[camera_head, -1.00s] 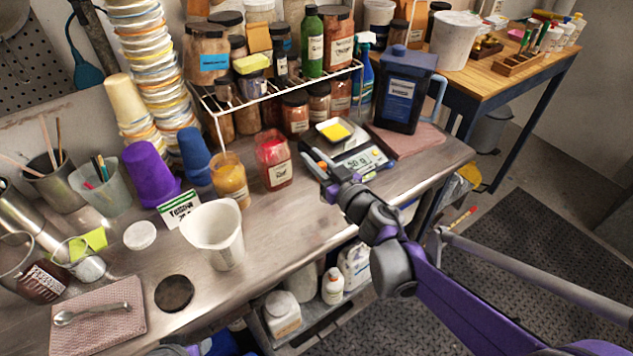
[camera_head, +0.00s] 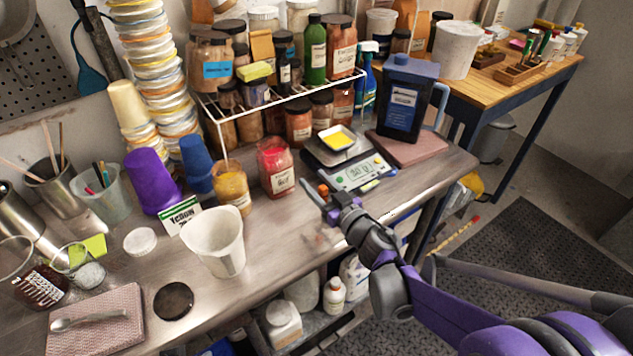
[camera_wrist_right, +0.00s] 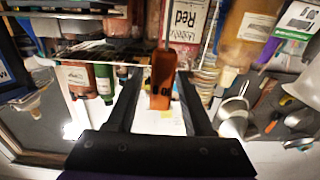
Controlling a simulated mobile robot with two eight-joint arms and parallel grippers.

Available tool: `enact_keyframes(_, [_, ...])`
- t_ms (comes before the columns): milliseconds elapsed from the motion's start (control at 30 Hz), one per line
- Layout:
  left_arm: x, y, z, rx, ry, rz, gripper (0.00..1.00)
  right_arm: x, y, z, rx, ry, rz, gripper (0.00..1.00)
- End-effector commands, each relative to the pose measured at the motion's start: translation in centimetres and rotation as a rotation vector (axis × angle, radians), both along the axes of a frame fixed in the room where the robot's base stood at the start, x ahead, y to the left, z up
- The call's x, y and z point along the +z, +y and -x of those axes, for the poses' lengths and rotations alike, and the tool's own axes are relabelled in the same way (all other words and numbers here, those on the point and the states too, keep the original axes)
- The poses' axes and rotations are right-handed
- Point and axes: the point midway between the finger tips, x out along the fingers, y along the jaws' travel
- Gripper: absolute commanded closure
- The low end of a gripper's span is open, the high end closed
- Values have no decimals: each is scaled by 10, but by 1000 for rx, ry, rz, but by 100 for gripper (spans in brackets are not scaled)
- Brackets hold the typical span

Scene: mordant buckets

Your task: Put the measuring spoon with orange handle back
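My right gripper (camera_head: 326,197) is above the counter, in front of the scale (camera_head: 352,168). It is shut on the measuring spoon, whose orange handle (camera_wrist_right: 162,80) shows between the two dark fingers in the wrist view. In the head view only a small orange part (camera_head: 323,188) shows at the fingertips; the spoon's bowl is not clear. The scale carries a small white dish with yellow powder (camera_head: 337,139). An open red jar (camera_head: 276,168) and a yellow jar (camera_head: 231,188) stand left of the gripper. My left gripper is not in view.
A metal spoon (camera_head: 88,320) lies on a folded cloth (camera_head: 113,332). A wire rack of jars (camera_head: 290,93) is behind. The counter front near the gripper is clear.

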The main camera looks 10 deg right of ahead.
Motion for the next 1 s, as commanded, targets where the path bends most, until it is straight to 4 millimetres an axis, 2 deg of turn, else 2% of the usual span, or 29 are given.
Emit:
enact_keyframes(367, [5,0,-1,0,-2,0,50,5,-1,1,-1,-1,0,48])
enact_keyframes(467, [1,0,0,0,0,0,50,3,-7,16,-3,0,0,48])
enact_keyframes(800, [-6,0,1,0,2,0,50,3,-32,84,-4,-1,2,48])
enact_keyframes(1000, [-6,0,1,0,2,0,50,4,-40,107,-3,0,1,48])
